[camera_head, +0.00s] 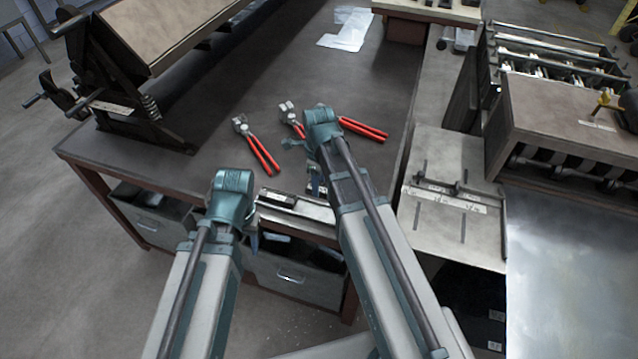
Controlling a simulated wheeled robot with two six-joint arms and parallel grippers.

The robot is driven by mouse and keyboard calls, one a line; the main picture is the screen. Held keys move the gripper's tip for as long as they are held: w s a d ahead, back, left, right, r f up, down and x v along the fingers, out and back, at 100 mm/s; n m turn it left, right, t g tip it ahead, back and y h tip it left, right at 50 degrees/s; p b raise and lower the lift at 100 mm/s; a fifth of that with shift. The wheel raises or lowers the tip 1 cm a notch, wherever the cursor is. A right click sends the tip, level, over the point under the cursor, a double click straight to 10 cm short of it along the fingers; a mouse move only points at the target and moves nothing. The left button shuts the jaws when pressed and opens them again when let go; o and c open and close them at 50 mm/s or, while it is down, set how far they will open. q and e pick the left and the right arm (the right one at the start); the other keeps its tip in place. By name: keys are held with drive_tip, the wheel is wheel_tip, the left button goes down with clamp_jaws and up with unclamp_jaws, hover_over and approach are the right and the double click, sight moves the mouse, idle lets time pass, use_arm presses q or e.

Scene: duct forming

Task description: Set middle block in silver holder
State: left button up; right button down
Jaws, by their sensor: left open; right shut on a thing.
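A silver holder (290,201), a long narrow metal piece, lies at the front edge of the dark workbench between my two arms. My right gripper (315,183) points down over the bench by the holder's far side. It is shut on a small block, mostly hidden by my arm, so I cannot tell whether the block touches the holder. My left gripper (254,240) is open, at the bench's front edge by the holder's left end, with its fingers partly hidden by the wrist. No other blocks can be made out clearly.
A bending machine (125,75) stands at the back left. A roller machine (560,120) and a metal plate (450,215) are on the right. Drawers (295,277) sit below.

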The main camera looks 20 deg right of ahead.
drive_tip(key=shift+s+f+b, duration=0.15)
drive_tip(key=shift+f+b, duration=0.35)
drive_tip(key=shift+f, duration=0.05)
wheel_tip(320, 180, down, 8)
drive_tip(key=b, duration=0.8)
drive_tip(key=shift+f, duration=0.15)
drive_tip(key=shift+c, duration=1.7)
unclamp_jaws()
drive_tip(key=shift+r, duration=0.2)
wheel_tip(320, 180, up, 14)
drive_tip(key=p, duration=1.3)
drive_tip(key=shift+f+p, duration=0.2)
drive_tip(key=shift+p, duration=0.15)
